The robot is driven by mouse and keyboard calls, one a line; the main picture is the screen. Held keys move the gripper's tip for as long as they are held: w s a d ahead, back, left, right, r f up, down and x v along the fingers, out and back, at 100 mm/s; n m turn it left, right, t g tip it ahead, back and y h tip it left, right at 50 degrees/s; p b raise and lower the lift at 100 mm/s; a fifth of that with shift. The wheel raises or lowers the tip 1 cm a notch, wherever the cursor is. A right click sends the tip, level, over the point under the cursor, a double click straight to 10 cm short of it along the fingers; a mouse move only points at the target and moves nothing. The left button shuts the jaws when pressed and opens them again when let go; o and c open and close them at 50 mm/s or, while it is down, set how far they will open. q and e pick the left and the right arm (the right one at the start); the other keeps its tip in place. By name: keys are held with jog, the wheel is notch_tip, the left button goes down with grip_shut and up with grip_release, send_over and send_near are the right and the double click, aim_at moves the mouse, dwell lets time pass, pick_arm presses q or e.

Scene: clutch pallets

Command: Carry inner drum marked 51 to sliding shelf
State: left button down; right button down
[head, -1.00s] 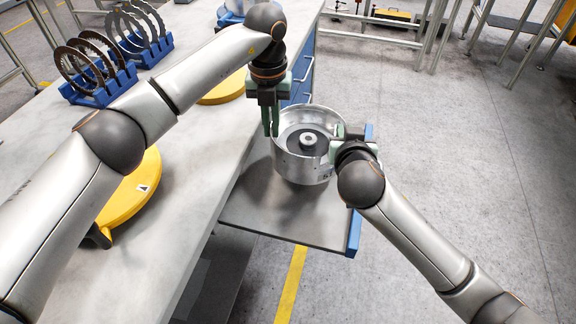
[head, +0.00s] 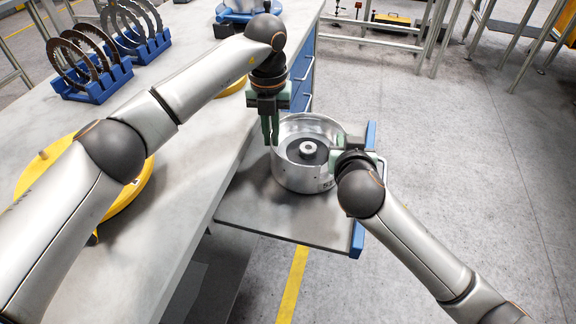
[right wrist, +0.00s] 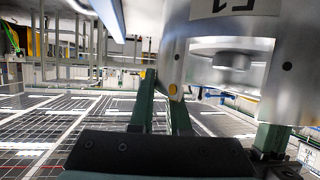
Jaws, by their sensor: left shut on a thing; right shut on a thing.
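The inner drum (head: 290,178) is a round silver metal drum with a dark disc and light hub inside. It is over the grey sliding shelf (head: 250,215); I cannot tell whether its base touches. My left gripper (head: 270,138) points down and is shut on the drum's left rim. My right gripper (head: 338,152) is shut on its right side, with its fingers partly hidden by the wrist. In the right wrist view the drum (right wrist: 182,60) fills the upper right, with a number label near the top, beside the green fingers of the right gripper (right wrist: 205,110).
The grey workbench (head: 190,190) lies left of the shelf, with yellow discs (head: 125,195) and blue racks (head: 98,92) holding dark rings. The shelf has a blue front edge (head: 358,235). Open floor (head: 460,170) lies to the right. Metal frames stand at the back.

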pick_arm(q)
jog(key=c, duration=1.4)
grip_release()
jog(key=shift+d, duration=0.1)
pick_arm(e)
jog(key=c, duration=1.3)
grip_release()
jog(key=shift+d+f, duration=0.1)
jog(key=shift+f, duration=0.15)
pick_arm(q)
jog(key=o, duration=0.4)
pick_arm(e)
jog(key=o, duration=0.4)
jog(key=shift+r, duration=0.15)
jog(key=shift+s, duration=0.15)
pick_arm(q)
notch_tip(320, 180, up, 12)
pick_arm(e)
jog(key=v, duration=1.1)
jog(key=shift+s+r, duration=0.15)
jog(key=shift+s, duration=0.25)
pick_arm(q)
jog(key=shift+s, duration=0.1)
